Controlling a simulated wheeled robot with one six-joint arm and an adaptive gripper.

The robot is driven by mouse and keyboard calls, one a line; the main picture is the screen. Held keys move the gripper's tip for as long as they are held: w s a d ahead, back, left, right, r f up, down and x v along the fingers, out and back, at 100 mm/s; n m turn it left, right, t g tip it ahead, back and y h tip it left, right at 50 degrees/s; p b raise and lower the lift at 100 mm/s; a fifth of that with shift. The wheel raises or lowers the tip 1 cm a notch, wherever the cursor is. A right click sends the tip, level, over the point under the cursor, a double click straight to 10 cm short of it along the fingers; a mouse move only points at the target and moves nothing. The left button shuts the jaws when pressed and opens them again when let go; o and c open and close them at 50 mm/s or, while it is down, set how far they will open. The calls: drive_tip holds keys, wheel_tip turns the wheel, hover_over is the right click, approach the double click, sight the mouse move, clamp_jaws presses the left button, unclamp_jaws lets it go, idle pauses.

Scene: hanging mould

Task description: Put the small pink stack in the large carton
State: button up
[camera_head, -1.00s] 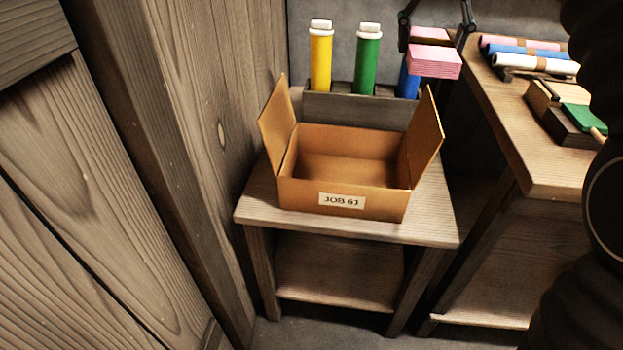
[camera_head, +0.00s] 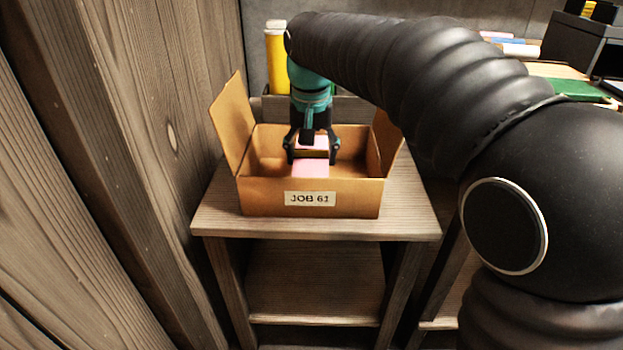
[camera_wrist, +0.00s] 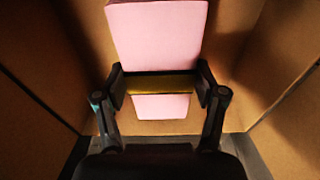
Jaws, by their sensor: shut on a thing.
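The large carton (camera_head: 262,204) is an open brown box labelled "JOB 61", with its two side flaps raised. It stands on a small wooden table. My gripper (camera_head: 312,152) is inside the carton's opening, pointing down. It is shut on the small pink stack (camera_head: 310,169), which has a dark yellowish band across its middle. In the wrist view the pink stack (camera_wrist: 158,35) sits between the fingers (camera_wrist: 162,86), with carton walls around it. I cannot tell whether the stack touches the carton floor.
The small table (camera_head: 410,213) has a lower shelf. A yellow tube (camera_head: 277,60) stands in a rack behind the carton. A wooden wall (camera_head: 130,150) is close on the left. A bench with a green item (camera_head: 575,88) is at the right, partly behind my arm.

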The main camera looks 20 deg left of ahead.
sight(311, 161)
drive_tip(key=shift+f+b, duration=0.45)
drive_tip(key=shift+f, duration=1.9)
drive_tip(key=shift+f, duration=0.15)
drive_tip(key=o, duration=1.3)
drive_tip(key=r+p, duration=0.1)
drive_tip(key=r, duration=0.3)
drive_tip(key=s+r, duration=0.1)
drive_tip(key=r, duration=0.3)
drive_tip(key=r+p, duration=0.1)
drive_tip(key=r, duration=0.3)
drive_tip(key=shift+s+d+r+p, duration=0.15)
drive_tip(key=shift+s+p, duration=0.05)
drive_tip(key=shift+p, duration=0.1)
